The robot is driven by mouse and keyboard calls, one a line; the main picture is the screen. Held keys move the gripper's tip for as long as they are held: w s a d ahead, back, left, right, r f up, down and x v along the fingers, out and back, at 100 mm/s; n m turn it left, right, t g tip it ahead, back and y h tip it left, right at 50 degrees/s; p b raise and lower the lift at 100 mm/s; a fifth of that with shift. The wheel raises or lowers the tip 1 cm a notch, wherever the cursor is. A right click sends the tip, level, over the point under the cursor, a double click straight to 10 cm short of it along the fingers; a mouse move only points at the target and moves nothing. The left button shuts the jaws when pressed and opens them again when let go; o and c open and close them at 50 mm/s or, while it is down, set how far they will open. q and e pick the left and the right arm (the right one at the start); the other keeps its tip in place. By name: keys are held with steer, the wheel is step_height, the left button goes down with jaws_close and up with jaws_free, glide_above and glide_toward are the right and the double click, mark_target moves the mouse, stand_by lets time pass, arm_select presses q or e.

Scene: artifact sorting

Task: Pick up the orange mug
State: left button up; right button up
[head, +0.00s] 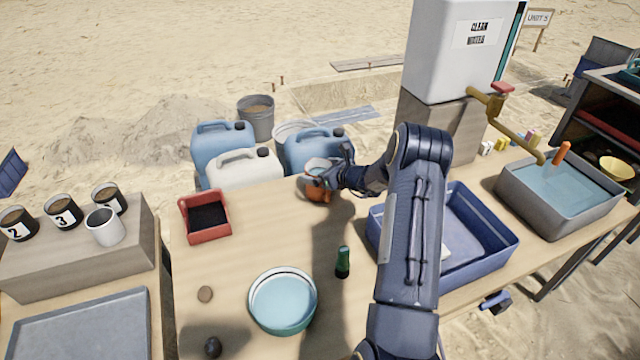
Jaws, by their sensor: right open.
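The orange mug (319,192) stands near the far edge of the wooden table, and its upper part is partly covered by my gripper. My right gripper (322,178) is at the mug, with its jaws open at the rim. From this view I cannot tell whether the fingers touch the mug. My right arm reaches across the table from the front and hides part of the blue bin. My left gripper is not in view.
A red tray (207,234), a teal bowl (282,328), a dark green bottle (342,262) and a blue bin (490,262) stand on the table (240,260). Jerrycans (245,170) stand behind it. A grey water basin (590,215) is at right, cups (104,228) at left.

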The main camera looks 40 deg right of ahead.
steer(key=c, duration=1.3)
steer(key=shift+r, duration=0.1)
